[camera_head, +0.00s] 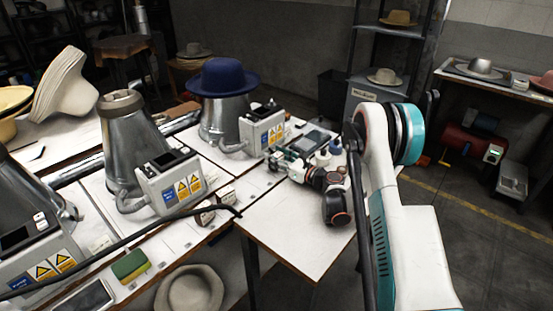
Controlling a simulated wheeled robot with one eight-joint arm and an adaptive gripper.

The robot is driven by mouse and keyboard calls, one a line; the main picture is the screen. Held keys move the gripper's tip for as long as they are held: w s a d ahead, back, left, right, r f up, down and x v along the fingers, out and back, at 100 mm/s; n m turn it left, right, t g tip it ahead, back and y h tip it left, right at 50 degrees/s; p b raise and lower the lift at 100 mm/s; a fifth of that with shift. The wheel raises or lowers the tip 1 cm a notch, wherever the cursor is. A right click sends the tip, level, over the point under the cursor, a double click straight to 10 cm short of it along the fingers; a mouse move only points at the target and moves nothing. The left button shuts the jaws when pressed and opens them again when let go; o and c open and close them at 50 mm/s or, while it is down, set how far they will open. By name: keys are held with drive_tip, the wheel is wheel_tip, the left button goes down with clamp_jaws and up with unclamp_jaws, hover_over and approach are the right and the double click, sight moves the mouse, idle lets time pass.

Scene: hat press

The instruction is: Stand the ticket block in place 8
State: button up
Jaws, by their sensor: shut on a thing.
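My gripper (290,163) is over the left side of the white side table, beside the control box of the press with the blue hat. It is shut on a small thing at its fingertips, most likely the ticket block. The fingers and wrist hide most of that thing, so its tilt and whether it touches the table cannot be told. No numbered place can be read, so I cannot tell which spot is place 8.
The blue hat (223,77) sits on a metal press. Another metal cone (133,138) stands left of it. A green-yellow sponge (130,265) and small boxes (205,216) lie along the bench front. A dark hose crosses there. The side table's front (288,239) is clear.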

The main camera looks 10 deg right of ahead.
drive_tip(key=shift+f, duration=0.1)
drive_tip(key=o, duration=1.2)
drive_tip(key=shift+c, duration=0.2)
drive_tip(key=shift+s+d, duration=0.15)
drive_tip(key=p+v, duration=0.2)
drive_tip(key=v, duration=0.8)
drive_tip(key=shift+s+d+p, duration=0.1)
drive_tip(key=shift+p, duration=0.25)
drive_tip(key=shift+s+d, duration=0.35)
drive_tip(key=shift+s, duration=0.2)
